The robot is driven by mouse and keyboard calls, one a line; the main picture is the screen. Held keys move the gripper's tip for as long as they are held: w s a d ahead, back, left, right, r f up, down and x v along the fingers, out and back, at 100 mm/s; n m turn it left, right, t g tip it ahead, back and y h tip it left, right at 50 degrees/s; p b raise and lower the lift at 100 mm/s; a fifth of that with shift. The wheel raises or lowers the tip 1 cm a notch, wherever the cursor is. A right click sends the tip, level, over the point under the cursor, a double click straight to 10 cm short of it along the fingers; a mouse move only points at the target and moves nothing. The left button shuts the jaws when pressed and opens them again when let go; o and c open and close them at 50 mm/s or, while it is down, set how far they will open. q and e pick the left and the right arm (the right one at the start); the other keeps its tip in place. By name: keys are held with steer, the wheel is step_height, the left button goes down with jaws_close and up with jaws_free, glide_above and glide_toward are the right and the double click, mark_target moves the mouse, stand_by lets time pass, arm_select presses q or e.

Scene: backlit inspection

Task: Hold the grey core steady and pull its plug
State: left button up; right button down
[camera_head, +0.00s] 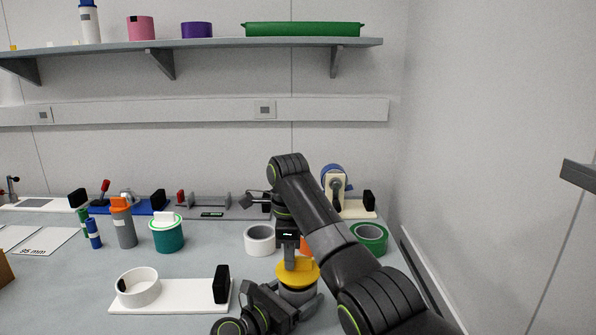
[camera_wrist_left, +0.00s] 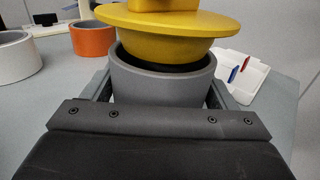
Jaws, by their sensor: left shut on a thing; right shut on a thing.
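The grey core (camera_head: 298,294) stands upright near the front of the bench, and it also shows in the left wrist view (camera_wrist_left: 160,90). My left gripper (camera_wrist_left: 160,100) is shut around it, one finger on each side. The yellow plug (camera_head: 297,272) sits in the core's mouth. In the left wrist view the plug (camera_wrist_left: 168,22) has its wide flange clear above the core's rim, slightly tilted, with its tapered lower part showing. My right gripper (camera_head: 290,257) comes down from above, shut on the plug's top. Its fingertips are hard to make out.
A white ring (camera_head: 260,240), an orange ring (camera_wrist_left: 92,38) and a green ring (camera_head: 369,238) stand behind the core. To the left is a white board (camera_head: 180,297) with a black block (camera_head: 221,284). A teal roll (camera_head: 168,236) and an orange-capped bottle (camera_head: 123,228) stand farther left.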

arm_select(q)
steer(key=shift+f, duration=0.35)
arm_select(e)
steer(key=shift+r, duration=1.75)
arm_select(q)
steer(key=o, duration=0.8)
steer(key=shift+o, duration=1.3)
steer(key=shift+w+r, duration=0.1)
arm_select(e)
steer(key=shift+w, duration=0.1)
